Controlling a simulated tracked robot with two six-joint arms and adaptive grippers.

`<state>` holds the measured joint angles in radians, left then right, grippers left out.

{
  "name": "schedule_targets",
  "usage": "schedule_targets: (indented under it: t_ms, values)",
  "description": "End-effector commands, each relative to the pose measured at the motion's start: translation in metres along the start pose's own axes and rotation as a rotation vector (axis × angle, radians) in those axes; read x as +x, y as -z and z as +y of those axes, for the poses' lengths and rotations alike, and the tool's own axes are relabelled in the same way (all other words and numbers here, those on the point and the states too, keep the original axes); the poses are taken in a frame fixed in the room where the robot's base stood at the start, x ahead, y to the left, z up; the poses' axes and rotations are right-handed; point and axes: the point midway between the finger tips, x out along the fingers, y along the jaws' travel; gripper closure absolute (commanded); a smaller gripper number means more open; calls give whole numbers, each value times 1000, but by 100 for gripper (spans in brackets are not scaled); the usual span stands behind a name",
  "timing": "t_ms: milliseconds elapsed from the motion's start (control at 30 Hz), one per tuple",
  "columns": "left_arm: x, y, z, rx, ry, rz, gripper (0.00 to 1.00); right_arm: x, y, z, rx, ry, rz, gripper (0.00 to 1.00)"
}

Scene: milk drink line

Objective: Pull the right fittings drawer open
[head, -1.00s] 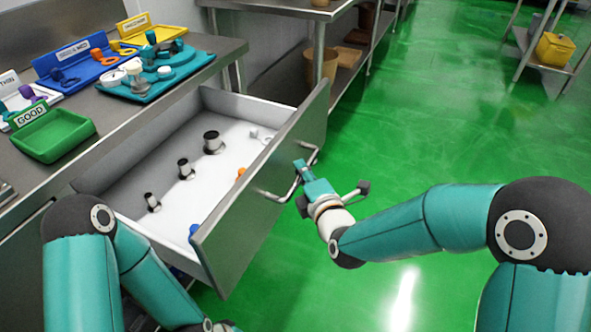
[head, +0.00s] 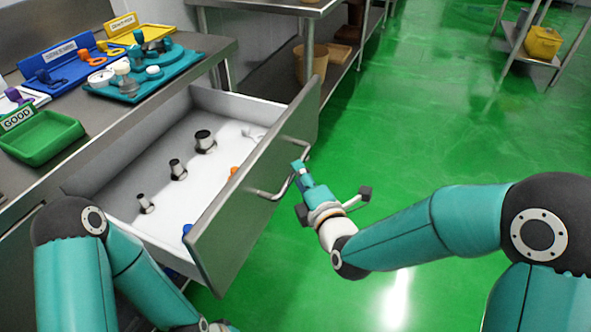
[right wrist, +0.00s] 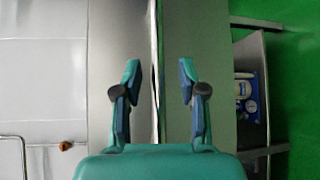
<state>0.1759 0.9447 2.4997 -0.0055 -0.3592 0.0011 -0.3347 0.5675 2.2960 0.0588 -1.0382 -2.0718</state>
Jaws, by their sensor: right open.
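The right fittings drawer (head: 158,222) stands well open below the counter, with a white inside and a grey metal front (head: 262,182). A bar handle (head: 272,196) runs along the outer face of the front. My right gripper (head: 298,168) is at the far end of the handle, with its jaws apart. In the right wrist view, its two fingers (right wrist: 159,85) stand open with a thin vertical edge between them; I cannot tell whether they touch anything. My left arm comes in at the lower left, and its gripper is out of view.
The drawer holds several black-and-metal fittings (head: 204,141), an orange piece and a blue piece. On the counter are a green tray (head: 45,140), a blue tray (head: 62,75) and a teal fixture (head: 140,80). Green floor (head: 420,120) is clear to the right.

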Motion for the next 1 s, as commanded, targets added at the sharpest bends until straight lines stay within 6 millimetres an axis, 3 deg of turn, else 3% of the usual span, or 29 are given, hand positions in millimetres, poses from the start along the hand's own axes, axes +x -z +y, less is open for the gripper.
schedule_targets:
  t_ms: [100,300,1000]
  values:
    - [0,0,0,0,0,0,60,-20,0,0,0,1,0,59]
    - [0,0,0,0,0,0,60,-39,0,-1,1,1,1,59]
    - [1,0,0,0,0,0,60,-42,-1,-1,1,2,-1,59]
